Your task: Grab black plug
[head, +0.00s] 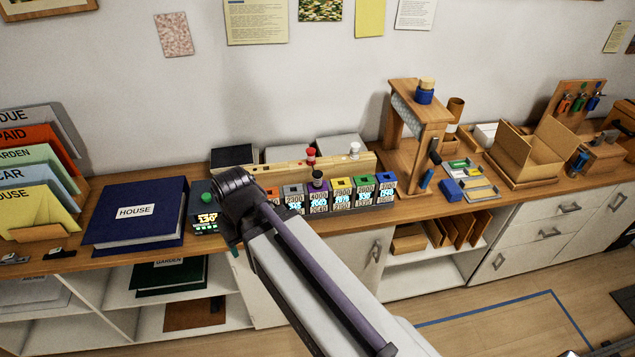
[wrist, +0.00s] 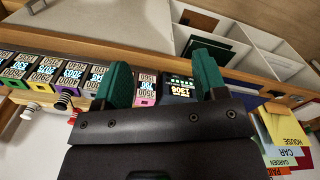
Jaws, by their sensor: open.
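The black plug (head: 318,179) is small and upright, at the purple-topped box in the row; I cannot tell whether it is seated in it. It also shows in the wrist view (wrist: 62,103), left of my fingers. A red plug (head: 311,157) and a white plug (head: 354,150) stand on the wooden rail (head: 280,175) behind. My gripper (wrist: 160,78) is open and empty, its two teal fingers apart. It is over the left end of the row, near the pink box and the small display, left of the black plug in the head view.
A row of coloured, numbered boxes (head: 343,190) lines the front of the wooden counter. The display unit (head: 205,220) and a blue HOUSE binder (head: 135,212) are at left. A wooden stand with a roll (head: 425,130) rises at right. Open shelves lie below.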

